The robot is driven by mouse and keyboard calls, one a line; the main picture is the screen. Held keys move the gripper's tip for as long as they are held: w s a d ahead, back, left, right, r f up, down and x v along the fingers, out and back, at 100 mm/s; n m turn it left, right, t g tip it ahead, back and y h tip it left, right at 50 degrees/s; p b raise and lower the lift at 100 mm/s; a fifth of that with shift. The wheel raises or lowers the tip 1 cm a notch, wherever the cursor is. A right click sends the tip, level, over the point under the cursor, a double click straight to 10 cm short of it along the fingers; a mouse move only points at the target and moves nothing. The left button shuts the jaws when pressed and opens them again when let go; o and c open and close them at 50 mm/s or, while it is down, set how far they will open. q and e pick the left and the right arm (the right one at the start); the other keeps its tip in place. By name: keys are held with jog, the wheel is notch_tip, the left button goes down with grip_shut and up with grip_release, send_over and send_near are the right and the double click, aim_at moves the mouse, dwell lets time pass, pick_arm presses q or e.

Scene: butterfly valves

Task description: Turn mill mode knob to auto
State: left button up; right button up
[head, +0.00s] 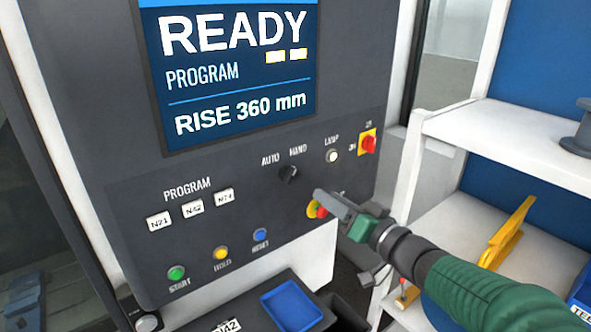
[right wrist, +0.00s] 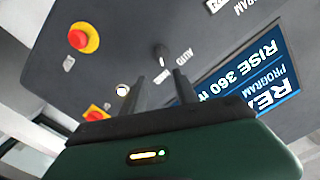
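The mode knob (head: 288,174) is a small black rotary knob on the dark machine panel, below the labels AUTO (head: 270,160) and HAND (head: 298,150). Its pointer seems turned toward HAND, but it is small. My right gripper (head: 328,201) is just right of and below the knob in the head view, apart from it. In the right wrist view the two fingers (right wrist: 160,80) stand apart with nothing between them, and the knob (right wrist: 161,55) shows beyond the tips, roughly between them. My left gripper is not in view.
A red and yellow stop button (head: 316,211) is partly hidden behind my right gripper. A lamp (head: 332,156) and red-yellow switch (head: 367,143) are at the knob's right. PROGRAM keys (head: 193,208) and coloured buttons (head: 222,253) lie left and below. A white shelf (head: 520,150) stands at right.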

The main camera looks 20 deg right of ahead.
jog(key=p, duration=0.1)
send_near(291, 176)
jog(key=w, duration=0.3)
jog(key=p+x, duration=0.1)
jog(key=x, duration=0.4)
jog(key=shift+w+a+p, duration=0.1)
jog(key=shift+a+p, duration=0.15)
jog(key=shift+p, duration=0.1)
jog(key=shift+w+a, duration=0.3)
jog(key=shift+a, duration=0.15)
jog(key=shift+s+d, duration=0.1)
jog(key=shift+d, duration=0.25)
jog(key=shift+c, duration=0.5)
jog(key=shift+d+f, duration=0.1)
jog(key=shift+d, duration=0.2)
jog(key=c, duration=0.5)
grip_shut()
jog(key=shift+a, duration=0.4)
